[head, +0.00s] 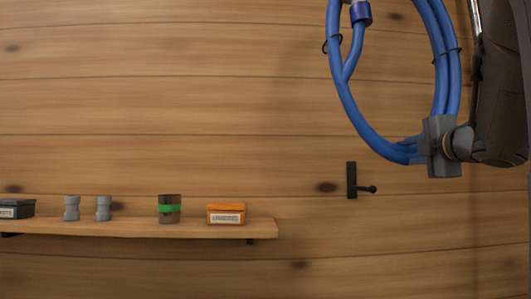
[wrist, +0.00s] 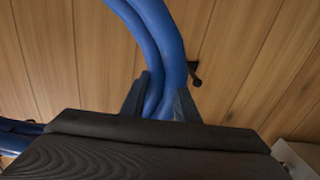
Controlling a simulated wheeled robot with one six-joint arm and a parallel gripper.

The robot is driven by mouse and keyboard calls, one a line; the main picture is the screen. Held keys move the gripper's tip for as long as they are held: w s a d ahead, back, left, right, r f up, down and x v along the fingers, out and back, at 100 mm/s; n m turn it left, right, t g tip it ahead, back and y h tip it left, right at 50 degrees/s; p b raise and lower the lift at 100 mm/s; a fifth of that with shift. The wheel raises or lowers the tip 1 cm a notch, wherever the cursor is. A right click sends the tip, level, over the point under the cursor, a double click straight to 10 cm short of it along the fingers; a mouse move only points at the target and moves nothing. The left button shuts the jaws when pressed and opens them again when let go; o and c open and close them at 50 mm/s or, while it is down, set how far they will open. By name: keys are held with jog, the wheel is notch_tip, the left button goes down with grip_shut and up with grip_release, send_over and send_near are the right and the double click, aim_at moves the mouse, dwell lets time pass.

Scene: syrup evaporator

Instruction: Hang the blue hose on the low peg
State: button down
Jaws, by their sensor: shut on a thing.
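The blue hose (head: 344,97) is a coil with dark ties and a blue-violet end fitting, at the upper right of the head view. My gripper (head: 415,149) is shut on the lower right of the coil. In the wrist view my gripper (wrist: 161,103) has two strands of the blue hose (wrist: 160,40) between its fingers. The low peg (head: 362,188) is a small black peg on a dark plate on the wall, below and left of my gripper. The peg also shows in the wrist view (wrist: 194,76), just right of the hose and partly hidden. The top of the coil is cut off.
A wooden shelf (head: 140,228) on the lower left wall holds a dark labelled box (head: 17,209), two grey fittings (head: 72,208), a jar with a green band (head: 169,209) and an orange labelled box (head: 226,214). The plank wall around the peg is clear.

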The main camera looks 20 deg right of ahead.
notch_tip(320, 180, down, 15)
jog(key=b, duration=1)
jog(key=shift+s, duration=0.15)
notch_tip(320, 180, down, 30)
jog(key=b, duration=1.9)
jog(key=shift+s, duration=0.4)
jog(key=shift+a, duration=0.1)
notch_tip(320, 180, down, 18)
jog(key=b, duration=1.2)
jog(key=shift+s, duration=0.2)
